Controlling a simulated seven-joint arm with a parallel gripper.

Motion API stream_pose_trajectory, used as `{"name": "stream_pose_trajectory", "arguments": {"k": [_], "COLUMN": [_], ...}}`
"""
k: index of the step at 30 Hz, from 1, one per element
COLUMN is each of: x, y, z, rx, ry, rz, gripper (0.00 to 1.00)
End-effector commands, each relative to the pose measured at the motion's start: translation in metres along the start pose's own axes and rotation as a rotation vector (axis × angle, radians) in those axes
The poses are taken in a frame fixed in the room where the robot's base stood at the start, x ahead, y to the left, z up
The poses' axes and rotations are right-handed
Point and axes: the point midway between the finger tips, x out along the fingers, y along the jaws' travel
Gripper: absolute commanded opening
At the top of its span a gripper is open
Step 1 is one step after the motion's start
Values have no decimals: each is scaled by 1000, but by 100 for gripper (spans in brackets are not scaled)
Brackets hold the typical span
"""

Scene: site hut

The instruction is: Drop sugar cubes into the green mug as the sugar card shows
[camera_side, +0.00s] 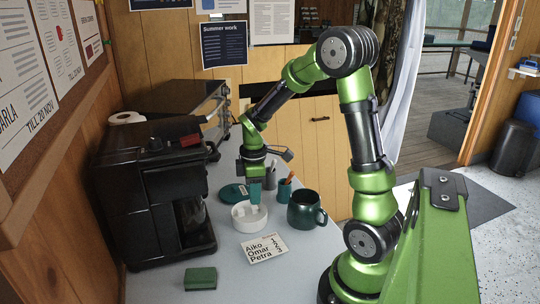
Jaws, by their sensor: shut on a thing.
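The dark green mug (305,211) stands on the counter, right of the white bowl (242,222). My gripper (255,197) points down over the bowl, its teal fingertips at the bowl's opening. It is shut on what appears to be a white sugar cube, small and hardly distinct from the bowl. Other cubes in the bowl cannot be made out. The sugar card (264,248) lies in front of the bowl and lists Aiko, Omar and Petra, each with a figure too small to read surely. The mug's inside is dark and its contents cannot be seen.
A teal lid (232,193) lies behind the bowl. A teal cup (284,193) with an orange item stands behind, between bowl and mug. A green block (200,278) lies at the front left. A black coffee machine (155,200) fills the left side.

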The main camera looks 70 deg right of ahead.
Motion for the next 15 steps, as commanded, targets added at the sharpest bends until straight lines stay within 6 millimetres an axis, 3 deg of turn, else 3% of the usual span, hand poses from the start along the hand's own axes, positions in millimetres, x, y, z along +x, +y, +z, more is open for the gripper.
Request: {"name": "stream_pose_trajectory", "arguments": {"k": [6, 15], "x": [-28, -32], "y": [0, 0], "z": [0, 0], "rx": [0, -1], "ry": [0, -1], "rz": [1, 0], "gripper": [10, 10]}}
